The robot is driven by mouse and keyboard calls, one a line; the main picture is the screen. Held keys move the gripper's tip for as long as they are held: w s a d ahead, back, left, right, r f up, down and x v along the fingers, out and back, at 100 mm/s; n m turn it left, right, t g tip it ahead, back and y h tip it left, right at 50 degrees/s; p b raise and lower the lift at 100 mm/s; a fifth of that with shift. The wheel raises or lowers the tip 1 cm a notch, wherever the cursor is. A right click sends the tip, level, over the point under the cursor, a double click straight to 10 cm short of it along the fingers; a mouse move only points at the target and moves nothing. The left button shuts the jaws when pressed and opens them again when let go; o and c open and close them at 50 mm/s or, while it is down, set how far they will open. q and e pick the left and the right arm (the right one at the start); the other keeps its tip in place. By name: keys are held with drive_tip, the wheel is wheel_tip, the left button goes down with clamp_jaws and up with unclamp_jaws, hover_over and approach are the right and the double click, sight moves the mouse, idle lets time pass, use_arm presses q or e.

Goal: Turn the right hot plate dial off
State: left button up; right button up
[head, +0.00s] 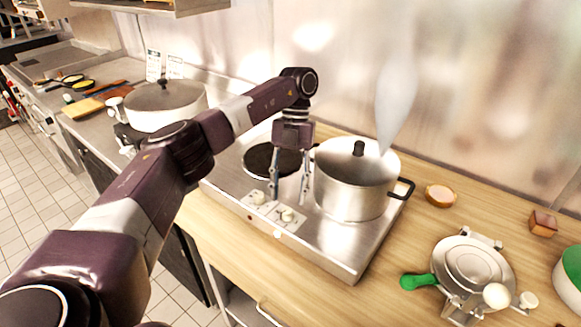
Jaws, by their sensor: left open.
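A steel double hot plate (325,250) sits on the wooden counter. Its front panel has two pale dials, the left dial (258,197) and the right dial (287,214). A lidded steel pot (352,190) stands on the right burner, with steam rising beside its lid. The left black burner (262,160) is bare. My left gripper (290,193) points down over the front of the hot plate, open and empty, its fingertips just above and behind the right dial. I cannot tell whether they touch it. The dial's exact setting is too small to read. My right gripper is out of view.
A round bread piece (440,195), a brown block (543,223) and a green-and-white container (570,280) are also on the right. Another lidded pot (165,105) stands at back left.

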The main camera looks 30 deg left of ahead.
use_arm(q)
drive_tip(key=v, duration=0.8)
drive_tip(key=shift+f, duration=0.1)
